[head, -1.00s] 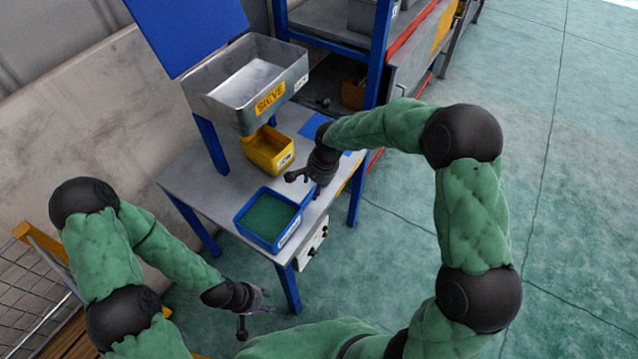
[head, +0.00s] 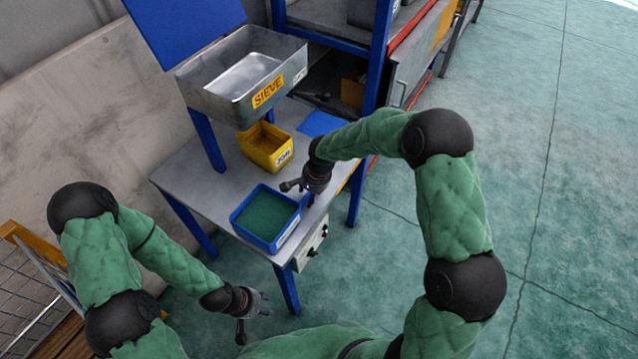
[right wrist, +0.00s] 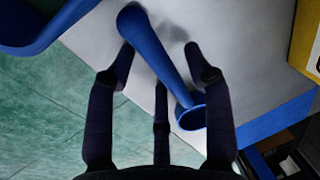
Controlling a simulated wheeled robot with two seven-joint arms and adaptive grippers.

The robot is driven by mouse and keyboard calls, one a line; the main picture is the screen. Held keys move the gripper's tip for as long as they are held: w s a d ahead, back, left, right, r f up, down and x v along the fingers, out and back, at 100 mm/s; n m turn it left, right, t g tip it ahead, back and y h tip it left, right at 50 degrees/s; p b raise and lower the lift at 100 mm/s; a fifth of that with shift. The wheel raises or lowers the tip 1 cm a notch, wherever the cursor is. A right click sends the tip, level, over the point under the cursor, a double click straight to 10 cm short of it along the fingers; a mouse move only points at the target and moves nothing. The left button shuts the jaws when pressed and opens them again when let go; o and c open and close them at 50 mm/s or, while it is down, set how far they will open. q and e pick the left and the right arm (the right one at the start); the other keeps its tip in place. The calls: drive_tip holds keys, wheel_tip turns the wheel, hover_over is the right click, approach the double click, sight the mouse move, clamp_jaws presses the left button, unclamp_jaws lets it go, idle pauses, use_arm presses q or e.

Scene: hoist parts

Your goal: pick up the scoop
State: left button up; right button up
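The blue scoop (right wrist: 158,50) lies on the grey table in the right wrist view, its long handle running between my fingers and a round hollow end near the right finger. My right gripper (right wrist: 158,62) is open, its fingers apart on both sides of the scoop, with no clear grip on it. In the head view my right gripper (head: 300,193) is low over the table, beside the right edge of the blue tray, and largely hides the scoop. My left gripper (head: 256,315) is open and empty, away from the table at the lower left.
The blue tray (head: 237,221) holds green material. A yellow bin (head: 267,160) stands behind it, under a metal sieve box (head: 225,101) on blue posts. A blue mat (head: 320,122) lies at the table's back right. A shelf rack (head: 380,60) stands behind.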

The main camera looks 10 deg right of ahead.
clamp_jaws()
drive_tip(key=shift+r, duration=0.45)
drive_tip(key=r+p, duration=0.2)
drive_tip(key=r, duration=0.1)
drive_tip(key=shift+d+r, duration=0.1)
drive_tip(key=shift+d, duration=0.1)
drive_tip(key=s+d+r+p, duration=0.5)
drive_tip(key=s+d+r, duration=0.4)
drive_tip(key=d, duration=0.1)
drive_tip(key=shift+s, duration=0.25)
